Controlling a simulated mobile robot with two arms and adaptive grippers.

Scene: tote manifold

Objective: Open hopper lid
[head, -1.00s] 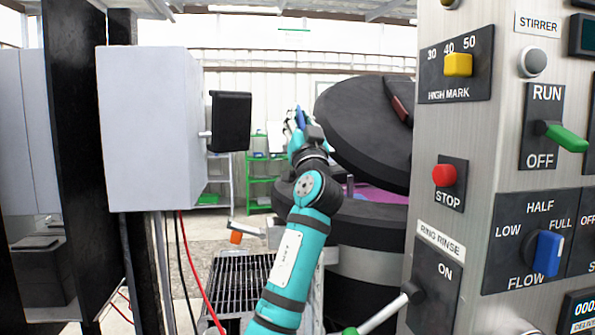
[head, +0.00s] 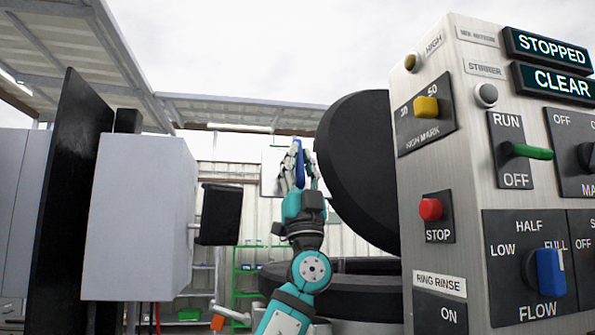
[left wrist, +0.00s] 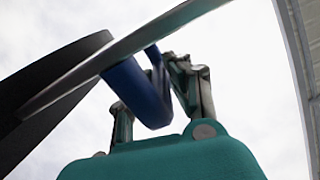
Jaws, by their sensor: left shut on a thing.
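The hopper lid (head: 362,160) is a big black disc in the head view, raised steeply above the black hopper (head: 345,292). My left gripper (head: 298,160) is at the lid's left side, shut on the blue handle (head: 300,168). In the left wrist view the blue handle (left wrist: 138,92) sits between the fingers of my left gripper (left wrist: 160,95), beside the lid's dark edge (left wrist: 55,72). The hopper's mouth is mostly hidden by my arm and the control panel. My right gripper is not in view.
A control panel (head: 470,200) with switches, knobs and a lit STOPPED display stands close on the right. A light grey box (head: 138,215) with a black block (head: 220,214) on its side stands at left. Green shelves (head: 243,272) are behind.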

